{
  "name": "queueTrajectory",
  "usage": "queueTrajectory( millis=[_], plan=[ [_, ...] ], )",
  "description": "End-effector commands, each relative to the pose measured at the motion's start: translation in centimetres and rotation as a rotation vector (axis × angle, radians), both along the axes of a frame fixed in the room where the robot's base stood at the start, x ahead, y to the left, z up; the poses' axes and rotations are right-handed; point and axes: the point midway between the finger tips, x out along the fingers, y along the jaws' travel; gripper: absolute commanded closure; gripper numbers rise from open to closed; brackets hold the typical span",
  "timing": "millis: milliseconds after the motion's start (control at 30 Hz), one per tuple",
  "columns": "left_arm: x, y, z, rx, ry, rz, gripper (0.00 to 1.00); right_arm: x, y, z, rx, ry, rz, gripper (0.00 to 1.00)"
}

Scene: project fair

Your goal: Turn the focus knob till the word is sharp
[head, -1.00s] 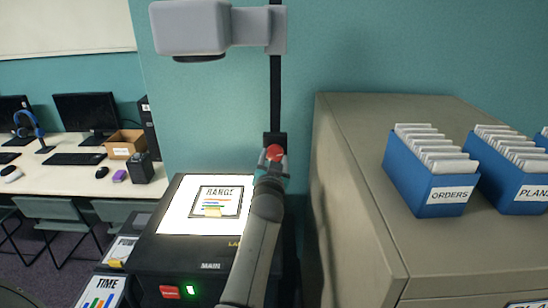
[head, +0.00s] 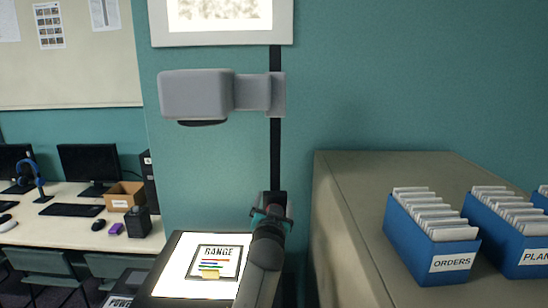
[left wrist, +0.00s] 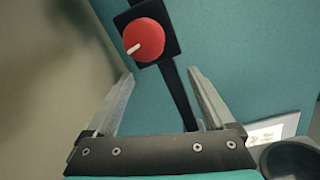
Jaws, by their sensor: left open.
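The red focus knob (left wrist: 144,40) with a white pointer mark sits on a black block (head: 274,197) on the projector's dark post (head: 275,140). In the left wrist view it lies beyond my fingertips, left of the middle between them. My left gripper (head: 271,212) is open in front of the block and hides the knob in the head view; its open fingers also show in the left wrist view (left wrist: 161,75). A sheet (head: 214,262) reading RANGE lies on the lit projector stage (head: 180,270). The projected picture (head: 220,14) on the wall is blurred and cut off by the top edge.
The grey projector head (head: 197,95) hangs from the post above my gripper. A beige cabinet (head: 350,220) stands close on the right with blue card boxes (head: 425,255) on it. A desk (head: 60,225) with computers is at the left.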

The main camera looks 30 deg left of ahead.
Motion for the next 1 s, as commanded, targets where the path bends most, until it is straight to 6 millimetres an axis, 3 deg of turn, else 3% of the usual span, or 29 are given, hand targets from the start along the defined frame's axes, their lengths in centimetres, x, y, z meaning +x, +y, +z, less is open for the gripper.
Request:
queueTrajectory(
  millis=[33,100,500,700,1000],
  plan=[
    [0.0,0.1,1.8,0.004,-0.008,0.0,0.12,0.0,-0.1,0.3,-0.001,0.0,0.0,0.5],
    [0.0,0.0,3.5,0.003,-0.006,0.0,0.12,0.0,-0.1,0.4,-0.001,0.0,0.0,0.5],
    [0.0,0.0,12.7,0.001,-0.005,-0.001,0.12,0.0,-0.1,0.7,-0.001,0.001,0.0,0.5],
    [0.0,0.0,15.1,0.001,-0.003,0.0,0.12,0.0,-0.1,0.7,-0.001,0.001,0.0,0.5],
    [0.0,0.0,15.6,0.0,-0.001,0.0,0.12,-0.1,-0.1,0.7,-0.001,0.001,0.0,0.5]
  ],
)
